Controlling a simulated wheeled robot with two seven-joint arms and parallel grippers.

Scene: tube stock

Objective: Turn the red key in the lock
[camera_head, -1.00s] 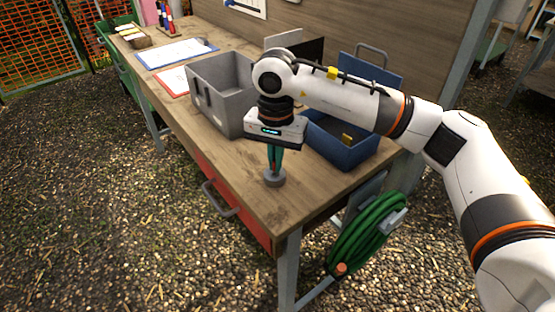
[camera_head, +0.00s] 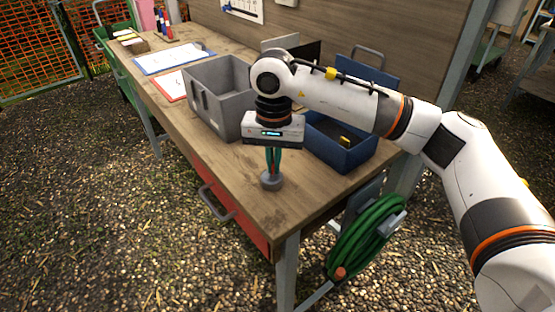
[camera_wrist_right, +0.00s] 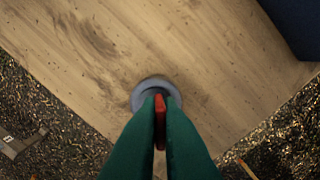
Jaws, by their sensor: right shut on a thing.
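The lock is a round grey piece (camera_head: 271,182) standing on the wooden workbench near its front corner. It also shows in the right wrist view as a grey ring (camera_wrist_right: 143,92). The red key (camera_wrist_right: 160,120) stands over the lock, between the green fingers in the right wrist view. My right gripper (camera_head: 271,172) points straight down with its fingers shut on the red key, just above the lock. In the head view the fingers hide the key. How deep the key sits in the lock cannot be told. My left gripper is not in view.
A grey bin (camera_head: 222,128) and a blue box (camera_head: 345,155) with its lid up stand on the workbench (camera_head: 310,195) behind my gripper. Clipboards lie further left. A coiled green hose (camera_head: 365,235) hangs at the bench's end. The front corner around the lock is clear.

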